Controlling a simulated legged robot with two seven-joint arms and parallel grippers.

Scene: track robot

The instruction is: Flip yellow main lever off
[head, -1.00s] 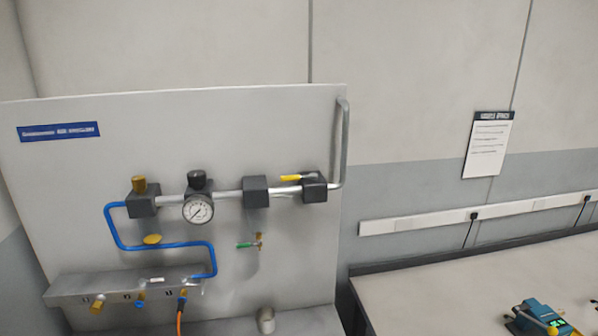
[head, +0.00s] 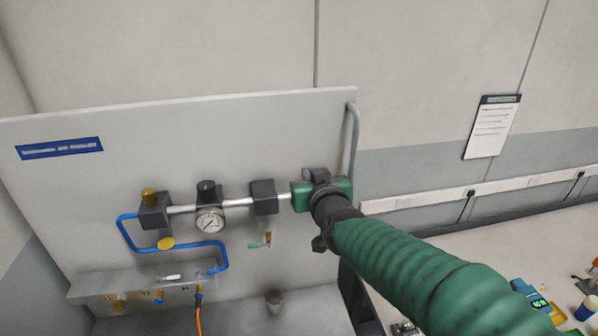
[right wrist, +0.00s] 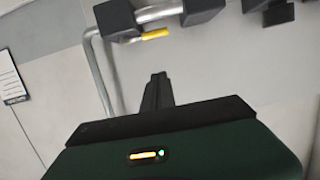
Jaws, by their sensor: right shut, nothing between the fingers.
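The yellow main lever (right wrist: 154,34) shows in the right wrist view near the top, beside its dark valve block (right wrist: 117,20) on the silver pipe. In the head view my right gripper covers the lever and its valve. My right gripper (right wrist: 158,78) is shut and empty, its fingers pointing toward the lever with a gap in the picture between them. In the head view the right gripper's green body (head: 318,190) stands in front of the right end of the pipe, and its fingertips are hidden. My left gripper is not in view.
The grey panel (head: 230,125) carries a gauge (head: 210,221), blue tubing (head: 190,246), a dark block (head: 264,197) and a small green-handled valve (head: 260,242). A bench with a blue device (head: 530,295) is at right. A sheet (head: 491,127) hangs on the wall.

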